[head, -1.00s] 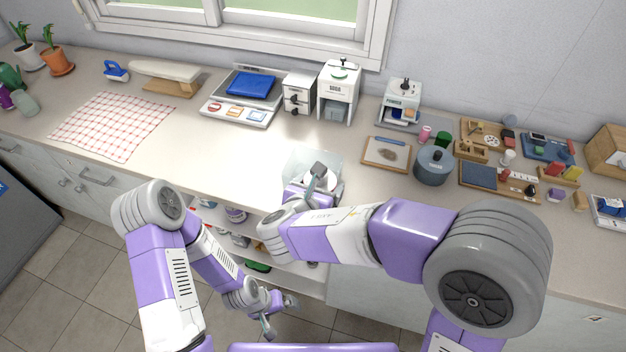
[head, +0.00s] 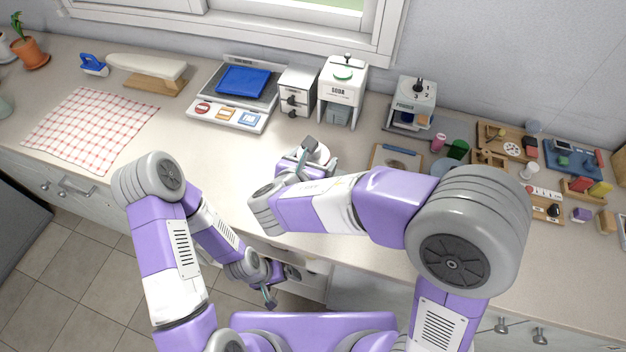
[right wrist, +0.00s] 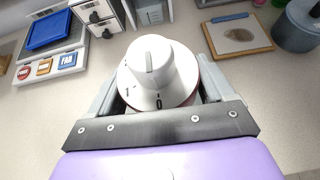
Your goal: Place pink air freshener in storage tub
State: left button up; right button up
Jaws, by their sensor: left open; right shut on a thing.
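My right gripper (head: 306,158) is shut on a white round dial-like thing (right wrist: 160,72), marked with digits and with a reddish edge underneath. It is held over the counter; whether it touches the counter I cannot tell. In the head view the gripper hides most of it. A small pink cylinder (head: 438,142) stands at the back right of the counter, apart from both grippers; I cannot tell if it is the air freshener. My left gripper (head: 270,290) is open and empty, low in front of the counter. No storage tub can be made out.
A scale with a blue tray (head: 243,82), a soda dispenser (head: 342,92) and a powder dispenser (head: 412,104) line the wall. A board with a blue bar (right wrist: 236,38) and a grey pot (right wrist: 298,28) stand right. The counter's middle left is bare, beside a checked cloth (head: 88,130).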

jog(key=f, duration=0.1)
jog(key=f+b, duration=0.1)
jog(key=f, duration=0.1)
jog(key=shift+s+f, duration=0.25)
jog(key=shift+s, duration=0.1)
jog(key=shift+w+f+b, duration=0.1)
jog(key=shift+f+b, duration=0.5)
jog(key=shift+f, duration=1.7)
jog(key=shift+f, duration=0.1)
jog(key=o, duration=0.8)
jog(key=shift+f, duration=0.15)
jog(key=o, duration=0.3)
jog(key=shift+r, duration=0.2)
